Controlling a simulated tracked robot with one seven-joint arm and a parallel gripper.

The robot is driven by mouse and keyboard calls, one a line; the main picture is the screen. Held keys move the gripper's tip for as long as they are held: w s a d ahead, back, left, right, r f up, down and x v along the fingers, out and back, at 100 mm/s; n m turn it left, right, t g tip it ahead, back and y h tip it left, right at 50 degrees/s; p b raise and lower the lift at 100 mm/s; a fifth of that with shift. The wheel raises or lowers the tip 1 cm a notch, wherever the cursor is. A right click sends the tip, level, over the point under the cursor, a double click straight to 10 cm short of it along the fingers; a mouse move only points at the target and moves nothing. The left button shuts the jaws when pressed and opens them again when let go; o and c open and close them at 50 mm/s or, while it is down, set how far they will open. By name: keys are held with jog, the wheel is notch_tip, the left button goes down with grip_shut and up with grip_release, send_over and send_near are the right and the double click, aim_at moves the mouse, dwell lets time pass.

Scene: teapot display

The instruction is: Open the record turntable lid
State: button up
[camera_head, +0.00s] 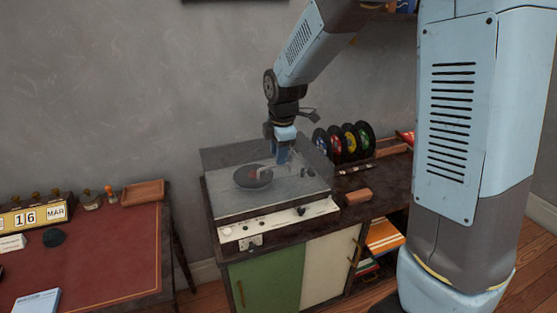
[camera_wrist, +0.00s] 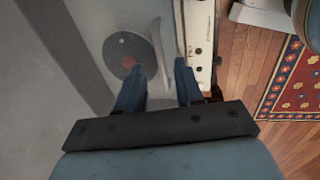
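The record turntable (camera_head: 290,211) stands on a cabinet. Its see-through grey lid (camera_head: 222,158) appears to be down over the deck. A dark record (camera_head: 252,177) with a red centre shows through it. My gripper (camera_head: 283,159) points down at the lid, right of the record and toward the back. In the wrist view, my gripper's two blue fingers (camera_wrist: 158,90) are apart with nothing clearly held between them. The record (camera_wrist: 122,52) and the pale front panel of the turntable (camera_wrist: 199,45) show beyond the fingers. I cannot tell whether a finger touches the lid.
A rack of several colourful records (camera_head: 345,142) stands right of the turntable, near a small brown block (camera_head: 357,196). A red-topped desk (camera_head: 100,260) with a calendar (camera_head: 35,216) is at left. The wall is close behind. A patterned rug (camera_wrist: 293,85) lies on the wooden floor.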

aim_at(278, 175)
jog(key=shift+w+f, duration=0.2)
jog(key=shift+f, duration=0.6)
jog(key=shift+w+f, duration=0.15)
jog(key=shift+f, duration=0.6)
jog(key=shift+c, duration=0.3)
grip_shut()
jog(key=shift+a, duration=0.1)
